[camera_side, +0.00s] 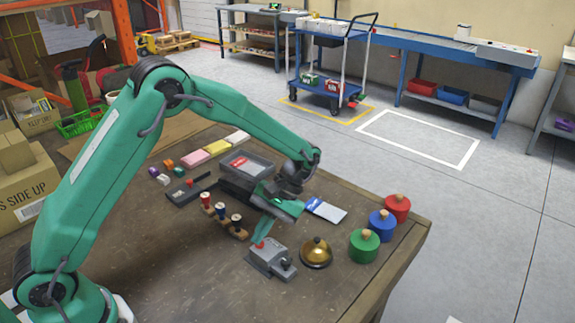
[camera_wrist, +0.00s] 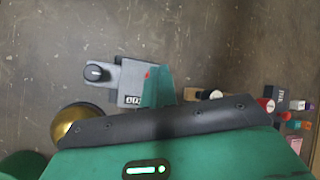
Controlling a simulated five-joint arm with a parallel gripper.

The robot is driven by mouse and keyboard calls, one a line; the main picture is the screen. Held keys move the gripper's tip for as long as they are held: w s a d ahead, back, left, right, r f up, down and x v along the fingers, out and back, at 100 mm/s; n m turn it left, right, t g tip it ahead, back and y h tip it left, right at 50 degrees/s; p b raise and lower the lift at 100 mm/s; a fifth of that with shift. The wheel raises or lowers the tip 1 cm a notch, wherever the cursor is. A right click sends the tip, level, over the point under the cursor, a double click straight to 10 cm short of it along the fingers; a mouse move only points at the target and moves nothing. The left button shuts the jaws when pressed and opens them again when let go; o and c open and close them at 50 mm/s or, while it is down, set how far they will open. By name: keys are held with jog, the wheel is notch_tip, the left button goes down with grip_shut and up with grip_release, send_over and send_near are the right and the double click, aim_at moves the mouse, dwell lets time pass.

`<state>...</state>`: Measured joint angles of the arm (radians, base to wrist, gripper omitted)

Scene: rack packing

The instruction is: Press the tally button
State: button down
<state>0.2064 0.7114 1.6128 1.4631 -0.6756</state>
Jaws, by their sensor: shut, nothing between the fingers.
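The tally counter (camera_side: 271,262) is a grey box near the table's front edge, with a dark knob at one end. It also shows in the wrist view (camera_wrist: 122,74), with a small number display (camera_wrist: 132,100) and a black knob (camera_wrist: 94,72). A bit of red, the button (camera_wrist: 148,75), peeks out at the edge of my finger. My gripper (camera_side: 262,238) is shut and empty, pointing down over the red end of the counter. It also shows in the wrist view (camera_wrist: 159,85), covering part of the counter. I cannot tell whether the tips touch the button.
A brass bell (camera_side: 316,253) stands close to the counter's right. Green (camera_side: 364,245), blue (camera_side: 382,223) and red (camera_side: 397,208) round pots with knobs stand further right. The front-left tabletop is clear.

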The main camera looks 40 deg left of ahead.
aim_at(262, 242)
dwell(0.5)
jog(key=shift+r, duration=0.85)
jog(key=shift+r, duration=0.1)
jog(key=shift+r, duration=2.4)
